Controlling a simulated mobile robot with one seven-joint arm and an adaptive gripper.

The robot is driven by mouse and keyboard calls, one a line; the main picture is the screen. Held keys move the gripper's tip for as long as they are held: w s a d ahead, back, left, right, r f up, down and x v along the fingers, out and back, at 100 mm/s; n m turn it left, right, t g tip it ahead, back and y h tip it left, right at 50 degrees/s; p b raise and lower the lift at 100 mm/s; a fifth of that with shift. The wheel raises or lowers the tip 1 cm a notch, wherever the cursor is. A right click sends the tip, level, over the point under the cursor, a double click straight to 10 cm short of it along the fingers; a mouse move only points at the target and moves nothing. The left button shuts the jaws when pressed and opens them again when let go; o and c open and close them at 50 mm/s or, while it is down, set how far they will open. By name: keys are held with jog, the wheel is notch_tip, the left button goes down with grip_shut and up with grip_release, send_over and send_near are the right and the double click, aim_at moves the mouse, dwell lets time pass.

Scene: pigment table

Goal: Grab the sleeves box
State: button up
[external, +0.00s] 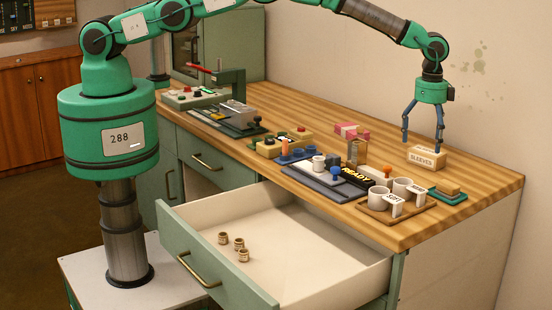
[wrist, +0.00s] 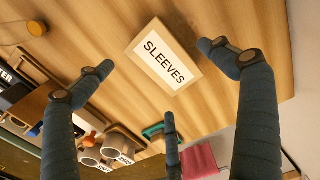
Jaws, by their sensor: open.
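The sleeves box (external: 427,158) is a small tan block with a white label reading SLEEVES, on the wooden table near the wall in the external view. In the wrist view the sleeves box (wrist: 164,58) lies ahead of the fingers, its label up and slanted. My gripper (external: 422,141) points down just above the box, with its fingers spread around the space over it. In the wrist view my gripper (wrist: 158,62) is open and empty, its blue fingers apart. I cannot tell how far the fingertips are from the box.
Two cups (external: 391,190) on a wooden tray stand in front of the box. A green tray (external: 447,195) with a tan piece is at the right. The drawer (external: 290,245) is open below.

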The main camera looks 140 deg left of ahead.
aim_at(425, 152)
jog(key=shift+s+f, duration=0.15)
jog(key=shift+f, duration=2.2)
jog(key=shift+c, duration=0.2)
jog(key=c, duration=1.3)
